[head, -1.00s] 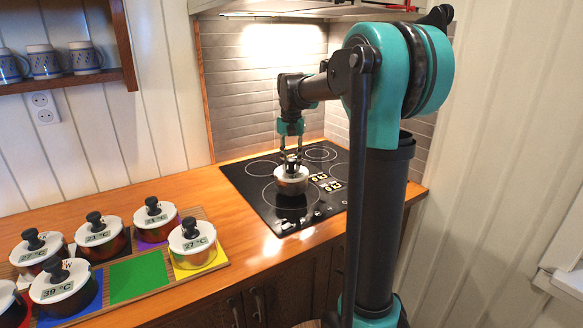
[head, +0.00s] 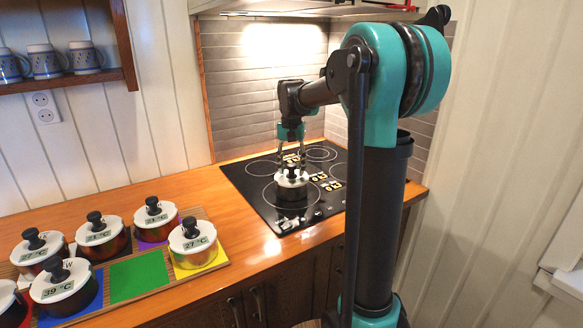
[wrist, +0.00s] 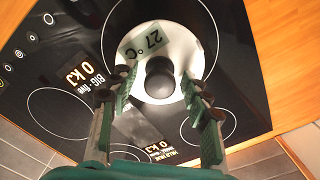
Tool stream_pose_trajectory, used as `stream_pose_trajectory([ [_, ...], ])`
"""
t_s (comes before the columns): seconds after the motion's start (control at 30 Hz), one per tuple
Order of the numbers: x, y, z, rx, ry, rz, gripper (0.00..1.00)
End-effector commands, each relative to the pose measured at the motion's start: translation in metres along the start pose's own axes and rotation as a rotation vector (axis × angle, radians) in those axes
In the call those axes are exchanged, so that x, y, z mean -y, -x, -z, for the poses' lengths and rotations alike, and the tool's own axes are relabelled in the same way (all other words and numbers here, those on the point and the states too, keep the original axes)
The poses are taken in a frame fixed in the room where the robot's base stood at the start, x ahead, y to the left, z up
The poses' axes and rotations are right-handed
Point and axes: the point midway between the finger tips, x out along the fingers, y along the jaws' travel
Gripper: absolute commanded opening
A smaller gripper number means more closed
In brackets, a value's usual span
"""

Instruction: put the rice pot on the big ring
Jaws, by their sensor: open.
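A pot with a white lid, black knob and 27 °C label (head: 292,178) stands on the black hob, within the outline of the big ring (head: 265,196) in front. It also shows in the wrist view (wrist: 190,50), overlapping a large ring outline. How well it is centred is hard to tell. No content name is readable on it, so I cannot confirm rice. My gripper (head: 291,160) points down over the lid, fingers apart on either side of the knob; in the wrist view my gripper (wrist: 158,85) is open, with a gap beside the knob (wrist: 160,72).
The hob (head: 240,182) has several other rings, and displays reading 0 kJ. On the left, a wooden tray (head: 215,262) holds several similar pots on coloured squares; its green square (head: 138,279) is bare. A tiled wall stands behind the hob.

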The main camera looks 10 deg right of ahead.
Motion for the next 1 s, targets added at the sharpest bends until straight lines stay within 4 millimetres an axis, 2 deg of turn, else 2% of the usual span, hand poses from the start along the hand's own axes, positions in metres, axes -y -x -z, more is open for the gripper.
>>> stream_pose_trajectory([
  [0.17,0.000,0.012,0.000,0.000,0.000,0.000,0.48],
  [0.5,0.000,0.079,0.000,0.000,0.000,0.000,0.48],
  [0.7,0.000,0.110,0.000,0.000,0.000,0.000,0.48],
  [0.8,0.000,0.118,0.000,0.000,0.000,0.000,0.48],
  [1.0,0.000,0.123,0.000,0.000,0.000,0.000,0.48],
])
